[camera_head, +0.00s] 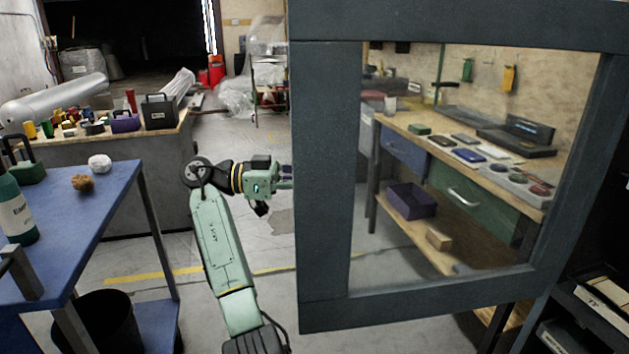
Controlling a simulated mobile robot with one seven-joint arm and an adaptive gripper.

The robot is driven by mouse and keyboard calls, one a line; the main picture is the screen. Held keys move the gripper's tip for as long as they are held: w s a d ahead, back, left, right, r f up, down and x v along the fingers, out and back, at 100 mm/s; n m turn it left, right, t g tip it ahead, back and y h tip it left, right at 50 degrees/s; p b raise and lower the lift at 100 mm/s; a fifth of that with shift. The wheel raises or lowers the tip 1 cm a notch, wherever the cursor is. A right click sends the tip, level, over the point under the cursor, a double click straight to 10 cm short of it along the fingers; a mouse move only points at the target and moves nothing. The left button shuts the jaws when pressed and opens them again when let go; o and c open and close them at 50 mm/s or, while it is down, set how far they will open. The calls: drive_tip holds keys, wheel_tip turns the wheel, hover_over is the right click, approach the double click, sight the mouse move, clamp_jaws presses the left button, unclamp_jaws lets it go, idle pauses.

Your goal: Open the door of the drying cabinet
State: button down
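The drying cabinet's door (326,190) is a dark blue-grey frame around a clear pane, filling the middle and right of the head view. It stands swung open from the cabinet, whose dark inside (590,255) shows at the right edge. My gripper (287,178) is at the end of my pale green arm, at the door's free left edge. Its fingertips point right, and the frame's edge seems to cover their ends. I cannot tell whether they touch the door or how far apart they are. No handle is visible.
A blue table (105,195) with a bottle (15,212) stands at the left, a black bin (105,320) under it. A cluttered bench (150,148) is behind. Through the pane shows a wooden workbench (400,122) with drawers. Floor between table and door is clear around my arm.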

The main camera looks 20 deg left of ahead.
drive_tip(key=shift+w+a, duration=0.1)
drive_tip(key=shift+w, duration=0.05)
idle(0.3)
drive_tip(key=c, duration=1.7)
unclamp_jaws()
drive_tip(key=shift+o, duration=0.2)
drive_tip(key=shift+a, duration=0.1)
drive_tip(key=v, duration=1.1)
drive_tip(key=shift+a, duration=0.35)
